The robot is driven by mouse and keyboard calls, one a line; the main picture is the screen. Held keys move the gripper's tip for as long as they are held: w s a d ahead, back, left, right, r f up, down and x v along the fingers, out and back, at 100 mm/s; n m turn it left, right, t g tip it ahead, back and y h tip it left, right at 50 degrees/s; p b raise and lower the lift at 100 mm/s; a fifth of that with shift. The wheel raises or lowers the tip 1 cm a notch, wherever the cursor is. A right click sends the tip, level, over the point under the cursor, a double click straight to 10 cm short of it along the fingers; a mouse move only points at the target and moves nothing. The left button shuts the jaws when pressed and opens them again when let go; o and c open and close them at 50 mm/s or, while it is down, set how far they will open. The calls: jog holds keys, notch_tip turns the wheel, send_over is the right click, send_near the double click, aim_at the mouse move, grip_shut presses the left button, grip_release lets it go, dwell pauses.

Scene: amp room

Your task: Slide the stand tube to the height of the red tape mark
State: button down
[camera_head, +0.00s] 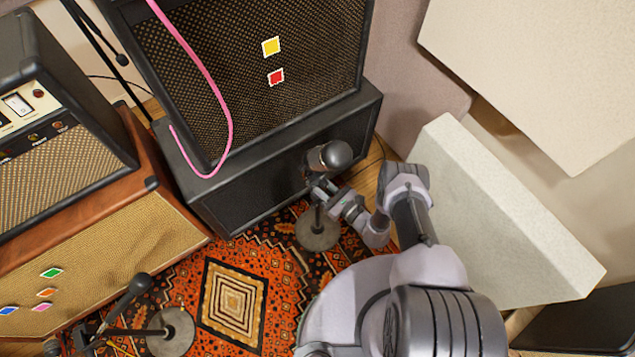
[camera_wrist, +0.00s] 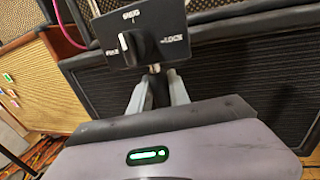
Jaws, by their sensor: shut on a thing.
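The mic stand's round base (camera_head: 317,232) stands on the rug in front of the black amp stack, with a dark microphone (camera_head: 333,155) on top. My gripper (camera_head: 323,190) is shut on the stand tube just below the microphone. In the wrist view the fingers (camera_wrist: 157,92) close around the thin tube (camera_wrist: 155,82). Above them is a black panel (camera_wrist: 145,30) with a knob (camera_wrist: 131,46) and a LOCK label on its right; the knob's exact setting is unclear. A red square mark (camera_head: 276,77) is on the upper amp's grille, below a yellow one (camera_head: 271,46).
A second mic stand (camera_head: 172,330) is at the lower left. A brown amp (camera_head: 100,255) with coloured marks stands on the left. A pink cable (camera_head: 215,85) hangs over the black amp. A pale panel (camera_head: 500,215) leans right of my arm. The patterned rug (camera_head: 235,300) has free room.

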aim_at(318, 177)
notch_tip(318, 177, up, 5)
jog(key=p, duration=0.3)
jog(key=shift+r+p, duration=0.1)
jog(key=shift+p, duration=0.25)
jog(key=c, duration=1.2)
grip_release()
jog(key=shift+c, duration=0.2)
jog(key=shift+d, duration=0.1)
jog(key=p+v, duration=0.1)
jog(key=v, duration=1.6)
jog(key=shift+s+p, duration=0.25)
jog(key=shift+p, duration=0.05)
